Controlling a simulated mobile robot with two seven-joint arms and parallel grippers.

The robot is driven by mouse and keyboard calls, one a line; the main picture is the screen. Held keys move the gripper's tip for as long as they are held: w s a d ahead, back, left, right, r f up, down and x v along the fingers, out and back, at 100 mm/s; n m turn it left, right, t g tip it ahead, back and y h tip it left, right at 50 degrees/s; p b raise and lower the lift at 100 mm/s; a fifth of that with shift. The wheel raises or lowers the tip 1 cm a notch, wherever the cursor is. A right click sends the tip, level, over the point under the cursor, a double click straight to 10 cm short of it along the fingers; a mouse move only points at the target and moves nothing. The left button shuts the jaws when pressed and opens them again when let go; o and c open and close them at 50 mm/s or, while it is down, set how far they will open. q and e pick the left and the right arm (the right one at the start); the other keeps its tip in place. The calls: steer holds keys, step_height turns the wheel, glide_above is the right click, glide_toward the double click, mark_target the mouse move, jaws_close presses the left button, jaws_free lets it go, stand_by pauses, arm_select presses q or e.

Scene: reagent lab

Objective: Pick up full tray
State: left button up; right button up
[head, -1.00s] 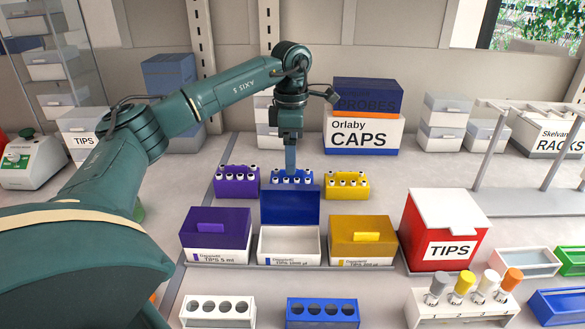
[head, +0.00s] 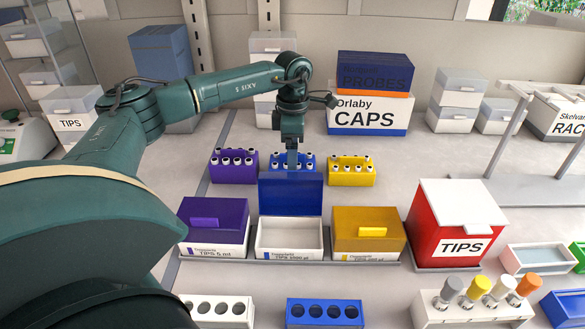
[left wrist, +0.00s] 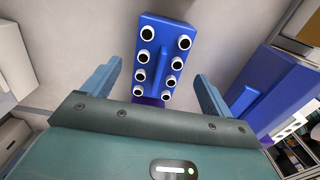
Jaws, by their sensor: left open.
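The blue tray (head: 313,163) filled with white-capped vials stands on the bench behind the raised blue lid of a tip box, which hides its lower front. It also shows in the left wrist view (left wrist: 164,52), with two rows of white caps and a raised handle along its middle. My left gripper (head: 291,163) points down over this tray. In the left wrist view its two fingers (left wrist: 157,75) are open and apart, one at each side of the tray, touching nothing visible. Similar full trays, purple (head: 234,168) and yellow (head: 352,174), stand either side. My right gripper is out of view.
In front are a purple tip box (head: 212,222), an open white tip box (head: 290,240) and a yellow tip box (head: 368,230). A red TIPS box (head: 455,225) stands right. Empty white (head: 216,318) and blue (head: 325,318) trays lie nearer. A CAPS box (head: 367,117) stands behind.

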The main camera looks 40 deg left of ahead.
arm_select(q)
step_height(320, 180, down, 5)
steer(key=shift+a+f+p, duration=0.1)
steer(key=shift+a+p, duration=0.05)
steer(key=shift+p, duration=0.3)
steer(key=shift+c, duration=0.3)
steer(key=c, duration=1)
